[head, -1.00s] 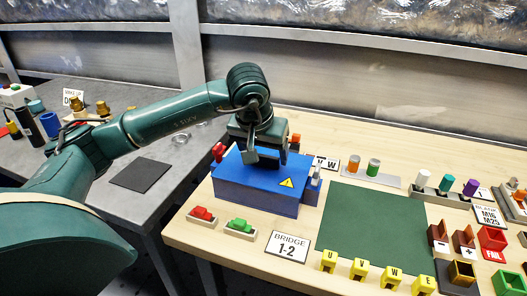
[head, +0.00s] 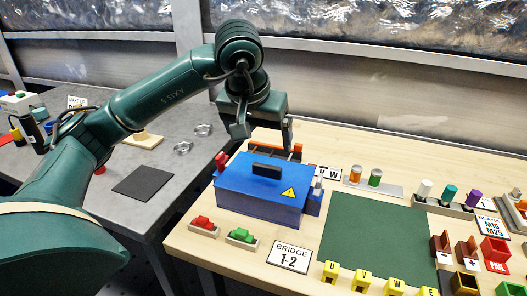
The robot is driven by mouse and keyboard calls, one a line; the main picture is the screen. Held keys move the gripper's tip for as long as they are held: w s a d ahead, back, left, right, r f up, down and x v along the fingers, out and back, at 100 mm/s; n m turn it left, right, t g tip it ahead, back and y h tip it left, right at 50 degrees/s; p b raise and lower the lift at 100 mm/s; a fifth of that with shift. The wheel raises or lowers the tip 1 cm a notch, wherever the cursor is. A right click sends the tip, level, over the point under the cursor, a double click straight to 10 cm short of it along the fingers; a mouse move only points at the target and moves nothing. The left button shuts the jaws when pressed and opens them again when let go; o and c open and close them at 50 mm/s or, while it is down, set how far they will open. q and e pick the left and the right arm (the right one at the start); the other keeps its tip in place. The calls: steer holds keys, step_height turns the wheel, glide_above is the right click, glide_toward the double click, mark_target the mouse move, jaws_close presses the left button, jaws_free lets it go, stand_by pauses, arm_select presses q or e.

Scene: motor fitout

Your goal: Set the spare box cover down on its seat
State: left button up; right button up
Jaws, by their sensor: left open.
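The blue box cover (head: 246,185) carries a black handle (head: 267,170) and a yellow warning triangle. It rests level on the wooden table, and its sides hide whatever is beneath it, so its seat does not show. My left gripper (head: 265,136) is open and empty, raised above and behind the handle, clear of the cover. My right gripper is not in view.
A red and a green piece in small trays (head: 241,237) and a BRIDGE 1-2 sign (head: 289,257) lie in front. A bare green mat (head: 372,232) lies to the right.

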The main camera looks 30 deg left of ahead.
arm_select(q)
steer(key=shift+v, duration=1.9)
